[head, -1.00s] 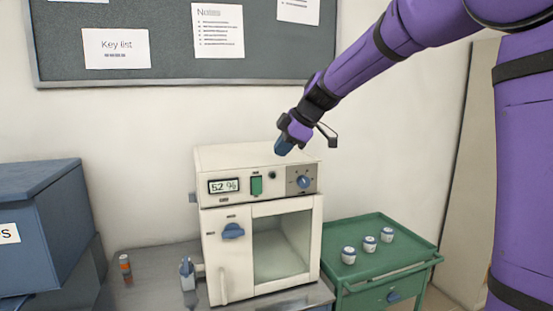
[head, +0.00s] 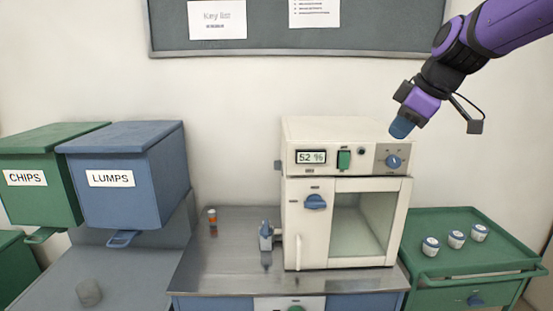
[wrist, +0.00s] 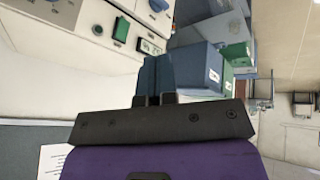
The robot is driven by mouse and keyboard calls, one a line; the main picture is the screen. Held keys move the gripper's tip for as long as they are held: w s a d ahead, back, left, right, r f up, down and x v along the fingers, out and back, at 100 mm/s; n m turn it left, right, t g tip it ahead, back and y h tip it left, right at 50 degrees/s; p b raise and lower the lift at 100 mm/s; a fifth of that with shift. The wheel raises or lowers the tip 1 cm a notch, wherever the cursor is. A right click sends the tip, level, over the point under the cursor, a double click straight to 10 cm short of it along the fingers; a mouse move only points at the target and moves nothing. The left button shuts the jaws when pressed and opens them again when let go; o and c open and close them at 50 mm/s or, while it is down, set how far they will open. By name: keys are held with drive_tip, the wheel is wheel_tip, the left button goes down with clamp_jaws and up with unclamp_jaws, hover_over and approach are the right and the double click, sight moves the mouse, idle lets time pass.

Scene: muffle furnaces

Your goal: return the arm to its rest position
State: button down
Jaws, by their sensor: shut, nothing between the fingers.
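My arm is purple with black bands and reaches in from the upper right in the head view. My gripper (head: 402,127) points down and left, in front of or above the right part of the furnace's control panel; I cannot tell the exact gap. Its blue fingers are together and hold nothing. They also show in the wrist view (wrist: 156,78).
A green cart (head: 450,266) with several small white jars stands right of the furnace. A blue LUMPS bin (head: 125,190) and a green CHIPS bin (head: 35,190) are at left. A small orange bottle (head: 213,221) and a grey-blue fixture (head: 266,240) are on the bench. A noticeboard (head: 375,30) hangs behind.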

drive_tip(key=s+d+f+m+h, duration=0.1)
drive_tip(key=s+m, duration=0.5)
drive_tip(key=s, duration=0.6)
drive_tip(key=s+d+f+m+h, duration=0.2)
drive_tip(key=s+f+m, duration=0.3)
drive_tip(key=s, duration=0.7)
drive_tip(key=shift+s+d+f+m, duration=0.15)
drive_tip(key=shift+s+d+m, duration=0.2)
drive_tip(key=shift+d, duration=0.45)
drive_tip(key=shift+w, duration=0.1)
